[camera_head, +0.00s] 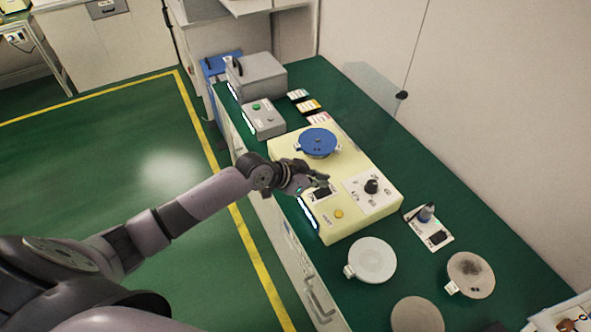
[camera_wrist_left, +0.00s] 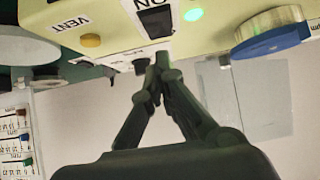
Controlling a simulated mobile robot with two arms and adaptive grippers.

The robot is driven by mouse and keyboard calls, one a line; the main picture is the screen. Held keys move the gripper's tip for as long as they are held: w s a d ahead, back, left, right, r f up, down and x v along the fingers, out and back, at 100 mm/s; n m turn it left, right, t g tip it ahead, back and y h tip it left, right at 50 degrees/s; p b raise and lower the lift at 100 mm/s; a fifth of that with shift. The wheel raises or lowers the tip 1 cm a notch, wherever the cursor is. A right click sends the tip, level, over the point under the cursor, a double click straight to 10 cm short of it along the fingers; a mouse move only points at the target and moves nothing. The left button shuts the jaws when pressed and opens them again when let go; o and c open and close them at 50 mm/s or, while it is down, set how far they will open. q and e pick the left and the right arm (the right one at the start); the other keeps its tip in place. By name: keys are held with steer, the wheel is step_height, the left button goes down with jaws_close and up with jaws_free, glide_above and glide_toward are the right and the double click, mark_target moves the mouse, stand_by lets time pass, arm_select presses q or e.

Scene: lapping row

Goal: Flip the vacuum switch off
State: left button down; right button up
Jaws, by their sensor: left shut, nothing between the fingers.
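A black rocker switch (camera_head: 322,192) sits on a white label plate on the front part of the cream machine (camera_head: 365,215). In the left wrist view the switch (camera_wrist_left: 157,22) shows upside down beside the word ON, with a lit green lamp (camera_wrist_left: 193,14) next to it. A yellow button (camera_wrist_left: 91,40) marked VENT is nearby. My left gripper (camera_head: 324,180) is shut and empty, its fingertips close to the switch and partly over its plate in the head view. In the wrist view the fingertips (camera_wrist_left: 160,62) appear just short of the switch; contact cannot be told. My right gripper is not in view.
A blue disc (camera_head: 318,142) and a black knob (camera_head: 372,187) are on the machine. A second black switch (camera_head: 438,237) sits on a separate plate to the right. Pale round plates (camera_head: 371,260) lie on the green bench in front. A grey box (camera_head: 264,120) stands behind.

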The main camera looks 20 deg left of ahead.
arm_select(q)
steer(key=b+v, duration=0.2)
steer(key=v, duration=0.8)
steer(key=shift+r+b, duration=0.3)
steer(key=shift+r, duration=0.15)
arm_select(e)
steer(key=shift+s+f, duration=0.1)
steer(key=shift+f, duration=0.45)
arm_select(q)
steer(key=shift+a, duration=0.1)
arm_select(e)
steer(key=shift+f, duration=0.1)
arm_select(q)
steer(key=b, duration=0.1)
steer(key=w+b, duration=0.1)
steer(key=shift+d+r+b, duration=0.2)
steer(key=shift+r+b, duration=0.1)
steer(key=shift+b, duration=0.05)
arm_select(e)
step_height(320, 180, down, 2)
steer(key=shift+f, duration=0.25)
